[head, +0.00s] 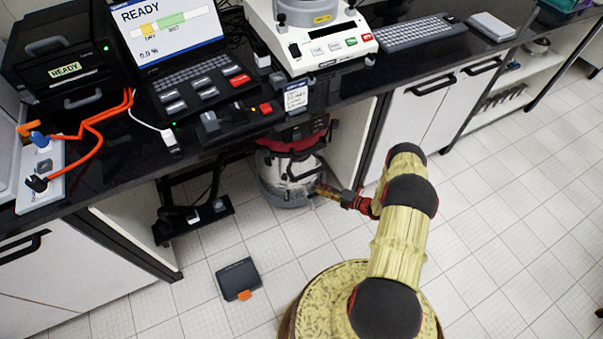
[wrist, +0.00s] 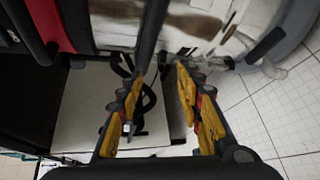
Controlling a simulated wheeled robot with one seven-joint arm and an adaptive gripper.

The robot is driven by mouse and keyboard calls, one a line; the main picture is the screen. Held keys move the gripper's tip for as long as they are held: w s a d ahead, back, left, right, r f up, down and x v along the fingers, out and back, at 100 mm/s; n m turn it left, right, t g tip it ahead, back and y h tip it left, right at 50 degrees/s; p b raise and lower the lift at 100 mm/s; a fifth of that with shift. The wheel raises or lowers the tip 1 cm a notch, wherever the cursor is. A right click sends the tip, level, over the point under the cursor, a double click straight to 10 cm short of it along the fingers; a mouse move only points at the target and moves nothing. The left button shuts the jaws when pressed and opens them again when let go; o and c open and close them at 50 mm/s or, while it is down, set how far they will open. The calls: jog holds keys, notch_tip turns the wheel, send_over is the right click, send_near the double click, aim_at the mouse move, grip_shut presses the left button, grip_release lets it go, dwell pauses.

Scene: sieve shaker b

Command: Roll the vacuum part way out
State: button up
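The vacuum (head: 285,178) stands on the floor under the dark counter, in the gap between the white cabinets. It has a red and black top, a pale canister and a dark base. My gripper (head: 322,190) is low at its right side, close to the canister. In the wrist view my gripper (wrist: 163,82) has its yellow-padded fingers apart, with a gap between them. The vacuum (wrist: 115,35) fills the top of that view. A dark upright bar reaches down towards the left fingertip; I cannot tell whether it touches. No grip on the vacuum shows.
The counter (head: 340,88) overhangs the vacuum. A cabinet (head: 425,110) stands close on the right. A power strip (head: 195,217) with cables lies left of the vacuum. A dark flat case (head: 238,278) lies on the floor in front. Tiled floor (head: 510,220) to the right is clear.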

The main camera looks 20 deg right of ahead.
aim_at(311, 173)
jog(key=shift+w+a+r+m+t+h+b, duration=0.25)
jog(key=shift+w+m, duration=0.5)
jog(key=shift+w, duration=0.8)
jog(key=shift+w+a+f+m+t+h+b, duration=0.15)
jog(key=shift+w+m+b, duration=0.5)
jog(key=shift+w, duration=0.85)
jog(key=shift+w+a+r+m+t+h+b, duration=0.1)
jog(key=shift+w+m+t+h+b, duration=0.15)
jog(key=shift+w+m, duration=1)
jog(key=shift+w+n, duration=0.3)
jog(key=shift+n, duration=0.05)
jog(key=shift+c, duration=0.8)
jog(key=c, duration=0.7)
jog(key=shift+f, duration=0.1)
grip_shut()
